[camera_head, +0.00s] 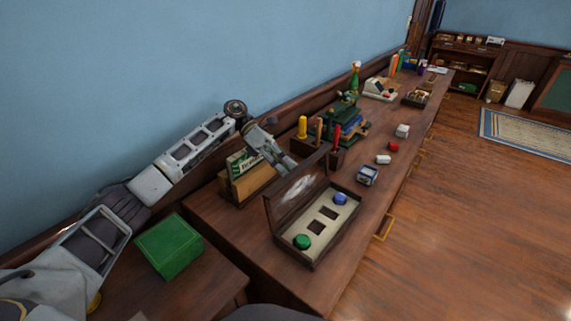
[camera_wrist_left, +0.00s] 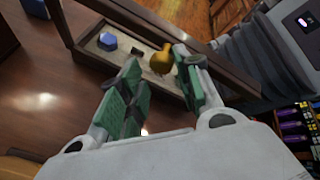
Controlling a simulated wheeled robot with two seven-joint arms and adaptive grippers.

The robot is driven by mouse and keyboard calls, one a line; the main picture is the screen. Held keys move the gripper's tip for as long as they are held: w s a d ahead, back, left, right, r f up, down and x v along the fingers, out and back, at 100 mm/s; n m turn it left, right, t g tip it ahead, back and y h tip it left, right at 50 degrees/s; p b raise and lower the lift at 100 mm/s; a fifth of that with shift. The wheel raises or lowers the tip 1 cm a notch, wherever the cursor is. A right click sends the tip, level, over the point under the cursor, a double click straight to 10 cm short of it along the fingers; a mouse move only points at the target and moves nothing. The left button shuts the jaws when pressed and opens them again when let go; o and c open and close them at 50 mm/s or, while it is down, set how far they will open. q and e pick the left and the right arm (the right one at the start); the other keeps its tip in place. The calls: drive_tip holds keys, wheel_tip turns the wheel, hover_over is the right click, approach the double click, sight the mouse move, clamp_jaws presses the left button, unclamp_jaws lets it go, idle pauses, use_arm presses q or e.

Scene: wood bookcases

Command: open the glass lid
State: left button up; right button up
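The dark wood box (camera_head: 340,238) lies on the long counter and holds a blue piece (camera_head: 340,199) and a green piece (camera_head: 302,242) with dark square slots between them. Its glass lid (camera_head: 297,190) stands raised, tilted up from the back edge. My left gripper (camera_head: 287,166) is just behind the lid. In the left wrist view, my left gripper (camera_wrist_left: 157,60) has its green-padded fingers apart with nothing between them. The blue piece (camera_wrist_left: 107,41) and a yellow piece (camera_wrist_left: 161,60) show beyond the lid's dark frame (camera_wrist_left: 66,25). Whether the fingers touch the lid is unclear.
A green box (camera_head: 168,246) sits on the nearer desk at left. A wooden holder with green cards (camera_head: 245,178) is beside my gripper. A tool rack (camera_head: 333,158) stands behind the box. Small blocks (camera_head: 367,175) lie to its right. Open floor is at right.

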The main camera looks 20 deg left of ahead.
use_arm(q)
drive_tip(key=shift+o, duration=0.9)
drive_tip(key=shift+w+d+f, duration=0.1)
drive_tip(key=shift+f, duration=0.25)
drive_tip(key=shift+r, duration=0.25)
drive_tip(key=v, duration=0.7)
drive_tip(key=shift+r, duration=0.1)
wheel_tip(320, 180, up, 21)
drive_tip(key=p, duration=2.1)
use_arm(e)
drive_tip(key=s+d+r, duration=0.1)
drive_tip(key=s+r, duration=0.4)
drive_tip(key=s, duration=0.3)
drive_tip(key=s+d+r+g, duration=0.1)
drive_tip(key=s+r, duration=0.3)
drive_tip(key=s, duration=0.5)
drive_tip(key=shift+s+d+r, duration=0.2)
drive_tip(key=shift+s+r, duration=0.05)
drive_tip(key=shift+r, duration=0.1)
